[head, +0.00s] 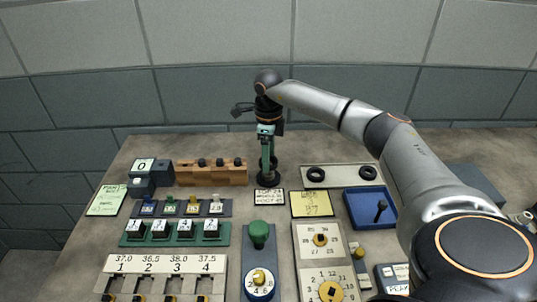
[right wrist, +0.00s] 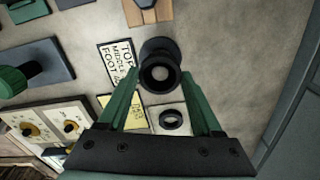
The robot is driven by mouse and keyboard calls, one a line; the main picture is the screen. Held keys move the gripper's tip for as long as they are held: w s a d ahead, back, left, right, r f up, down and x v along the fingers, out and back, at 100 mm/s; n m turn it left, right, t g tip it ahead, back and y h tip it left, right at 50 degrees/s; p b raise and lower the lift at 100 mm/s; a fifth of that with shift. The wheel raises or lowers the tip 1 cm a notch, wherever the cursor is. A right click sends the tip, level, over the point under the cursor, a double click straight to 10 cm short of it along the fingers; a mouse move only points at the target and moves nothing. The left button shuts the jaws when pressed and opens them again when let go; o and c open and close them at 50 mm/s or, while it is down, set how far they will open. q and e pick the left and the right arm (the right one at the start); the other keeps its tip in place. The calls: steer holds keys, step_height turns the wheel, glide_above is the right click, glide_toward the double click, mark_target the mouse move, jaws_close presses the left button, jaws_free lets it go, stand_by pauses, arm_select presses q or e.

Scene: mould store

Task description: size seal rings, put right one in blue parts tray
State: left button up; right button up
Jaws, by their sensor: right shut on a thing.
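My right gripper (head: 267,166) has green fingers and is shut on a dark seal ring (right wrist: 160,75) at the black stepped post (head: 268,181) at the back middle. In the right wrist view the ring and the post top overlap, so I cannot tell whether the ring sits around the post or just above it. Two black rings, a left one (head: 315,174) and a right one (head: 367,173), lie apart on a pale plate (head: 341,176). One ring also shows in the right wrist view (right wrist: 171,119). The blue parts tray (head: 360,218) holds a small black upright piece (head: 381,210). My left gripper is out of view.
A "TOP MIDDLE FOOT" card (head: 269,197) and a yellow card (head: 311,204) lie before the post. A wooden block (head: 211,176) stands left, a green-knobbed device (head: 258,234) and dial panel (head: 306,260) in front. My right arm crosses the right side.

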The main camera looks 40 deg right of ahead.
steer(key=o, duration=1.4)
steer(key=shift+r+p, duration=1.25)
steer(key=shift+r, duration=0.15)
steer(key=shift+r+p, duration=0.8)
steer(key=shift+r, duration=1.5)
